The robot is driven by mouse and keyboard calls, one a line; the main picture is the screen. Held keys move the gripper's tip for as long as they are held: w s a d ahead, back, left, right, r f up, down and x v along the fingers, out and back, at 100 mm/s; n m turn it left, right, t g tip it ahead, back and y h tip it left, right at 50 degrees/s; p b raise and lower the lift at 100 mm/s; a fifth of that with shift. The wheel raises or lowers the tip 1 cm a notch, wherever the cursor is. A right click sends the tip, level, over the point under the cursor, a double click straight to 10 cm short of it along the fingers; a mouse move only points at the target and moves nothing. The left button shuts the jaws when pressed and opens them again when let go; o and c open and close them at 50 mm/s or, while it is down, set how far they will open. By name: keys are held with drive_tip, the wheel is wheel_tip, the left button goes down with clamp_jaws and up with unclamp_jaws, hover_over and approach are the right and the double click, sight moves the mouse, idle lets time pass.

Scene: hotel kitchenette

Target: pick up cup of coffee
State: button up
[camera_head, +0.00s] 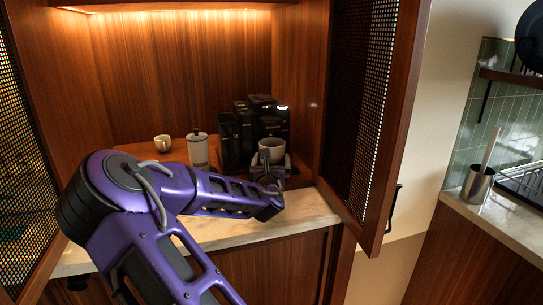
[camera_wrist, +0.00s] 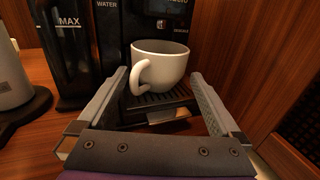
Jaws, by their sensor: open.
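The white coffee cup (camera_head: 272,149) stands upright on the drip tray of the black coffee machine (camera_head: 262,112). In the wrist view the cup (camera_wrist: 160,65) has its handle toward the left and front. The drip tray (camera_wrist: 160,112) shows below it. My gripper (camera_head: 268,170) is in front of the machine at the cup. In the wrist view my gripper (camera_wrist: 160,88) is open, with one finger on each side of the cup's lower part and no clear contact. What is inside the cup is hidden.
A second small cup (camera_head: 162,143) and a white canister (camera_head: 198,150) stand left of the machine on a wooden tray. An open mesh cabinet door (camera_head: 366,110) stands close on the right. The pale counter edge (camera_head: 310,212) runs in front.

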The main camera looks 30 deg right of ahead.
sight(272, 146)
drive_tip(key=shift+x, duration=3.1)
drive_tip(key=shift+a, duration=0.1)
drive_tip(key=c, duration=1.5)
drive_tip(key=shift+r, duration=0.1)
drive_tip(key=shift+r, duration=0.6)
drive_tip(key=shift+s+a+r, duration=0.1)
drive_tip(key=shift+a+r, duration=0.05)
drive_tip(key=p+v, duration=0.1)
drive_tip(key=v, duration=1.6)
drive_tip(key=shift+s+a, duration=0.1)
drive_tip(key=shift+s, duration=0.2)
